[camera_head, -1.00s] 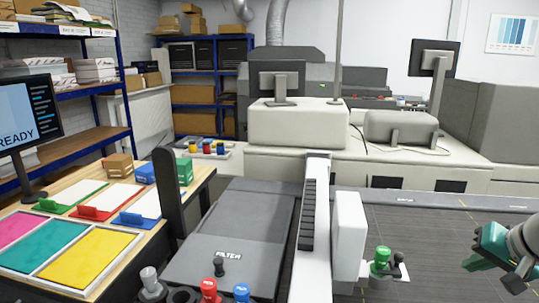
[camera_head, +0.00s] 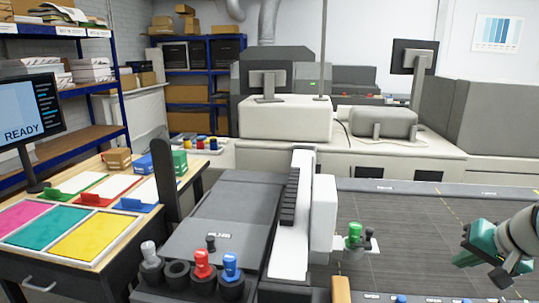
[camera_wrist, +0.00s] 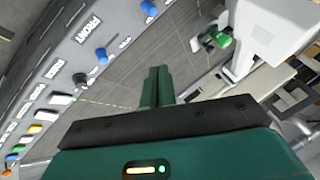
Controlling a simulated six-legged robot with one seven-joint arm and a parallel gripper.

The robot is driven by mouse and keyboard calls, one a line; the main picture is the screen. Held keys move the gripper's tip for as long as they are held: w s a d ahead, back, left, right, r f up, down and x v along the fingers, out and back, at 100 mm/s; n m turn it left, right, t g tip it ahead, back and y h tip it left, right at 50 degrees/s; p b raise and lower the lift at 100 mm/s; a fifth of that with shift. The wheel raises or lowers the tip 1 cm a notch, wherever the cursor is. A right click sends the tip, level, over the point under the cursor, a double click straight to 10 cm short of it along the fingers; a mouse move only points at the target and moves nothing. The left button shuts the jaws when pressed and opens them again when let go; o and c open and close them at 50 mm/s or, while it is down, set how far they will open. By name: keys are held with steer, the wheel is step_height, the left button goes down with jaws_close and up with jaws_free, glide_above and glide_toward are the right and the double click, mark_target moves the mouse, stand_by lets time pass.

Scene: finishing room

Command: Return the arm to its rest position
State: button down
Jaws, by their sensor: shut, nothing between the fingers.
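My gripper (camera_head: 468,260) is at the right edge of the head view, green with dark parts, above the dark ribbed bed (camera_head: 400,225) of the machine. In the wrist view my gripper (camera_wrist: 158,72) shows its two green fingers pressed together with nothing between them. The green-topped tool (camera_head: 353,234) stands at the white carriage (camera_head: 322,220), to the left of my gripper and apart from it. It also shows in the wrist view (camera_wrist: 218,38). The rest of my arm is mostly out of frame.
A holder at the front left carries a white tool (camera_head: 149,250), a red tool (camera_head: 202,262) and a blue tool (camera_head: 231,266). A wooden table (camera_head: 185,185) with coloured trays stands at left, beside a READY monitor (camera_head: 28,112). Open bed lies between carriage and gripper.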

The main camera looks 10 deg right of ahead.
steer(key=s+a+f+n, duration=0.2)
steer(key=a, duration=0.8)
steer(key=s+a+f+n+g, duration=0.1)
steer(key=s+a+f+n, duration=0.1)
steer(key=a, duration=0.8)
steer(key=s+a+f+n, duration=0.2)
steer(key=s+a+n, duration=0.1)
steer(key=a, duration=0.7)
steer(key=shift+s+a+n+h, duration=0.3)
steer(key=shift+s+n+h, duration=0.1)
steer(key=shift+d, duration=0.2)
stand_by(0.4)
